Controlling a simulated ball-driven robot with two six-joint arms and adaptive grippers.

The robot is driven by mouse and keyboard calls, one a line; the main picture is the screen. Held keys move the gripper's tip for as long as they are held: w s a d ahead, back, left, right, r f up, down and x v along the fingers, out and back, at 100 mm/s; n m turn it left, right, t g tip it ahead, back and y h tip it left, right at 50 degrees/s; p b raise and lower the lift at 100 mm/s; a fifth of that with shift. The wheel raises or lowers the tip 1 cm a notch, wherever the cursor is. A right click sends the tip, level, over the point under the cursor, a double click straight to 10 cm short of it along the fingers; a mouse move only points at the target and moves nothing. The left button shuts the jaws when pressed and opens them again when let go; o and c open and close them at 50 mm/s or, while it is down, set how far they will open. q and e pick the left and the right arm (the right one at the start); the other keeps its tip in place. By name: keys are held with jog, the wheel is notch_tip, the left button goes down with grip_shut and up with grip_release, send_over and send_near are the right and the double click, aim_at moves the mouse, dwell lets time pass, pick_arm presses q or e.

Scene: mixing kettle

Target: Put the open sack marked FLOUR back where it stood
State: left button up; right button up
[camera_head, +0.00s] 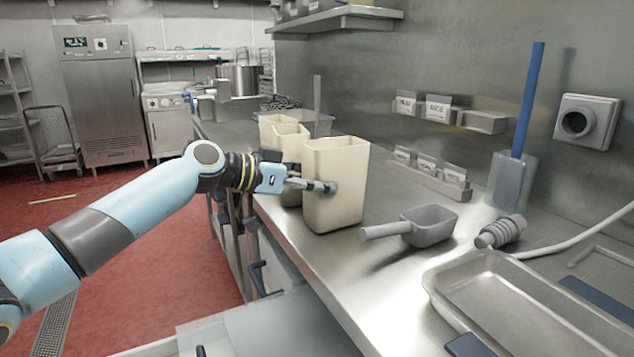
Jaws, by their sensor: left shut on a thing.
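A cream open-topped sack (343,202) stands upright at the left edge of the steel counter (375,262). No marking on it can be read from here. My left gripper (327,187) is shut on this sack at its near left side, about mid-height. I cannot tell whether the sack's base touches the counter or is just above it. Two similar cream open sacks (289,128) (268,119) stand close behind it, partly hidden by it and by my left gripper. My right gripper is not in view.
A grey scoop (430,226) lies right of the sack. A ribbed grey fitting (500,232) and a shallow steel tray (520,300) are further right. Small card holders (430,175) stand along the wall, and a blue-handled tool (528,100) stands in a clear holder. Some counter is bare before the scoop.

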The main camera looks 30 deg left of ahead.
pick_arm(q)
jog(key=shift+f, duration=0.1)
dwell(0.3)
jog(key=o, duration=1.8)
jog(key=shift+o, duration=0.2)
jog(key=shift+c, duration=0.2)
jog(key=shift+s+a, duration=0.3)
jog(key=shift+s, duration=0.1)
jog(key=v, duration=0.7)
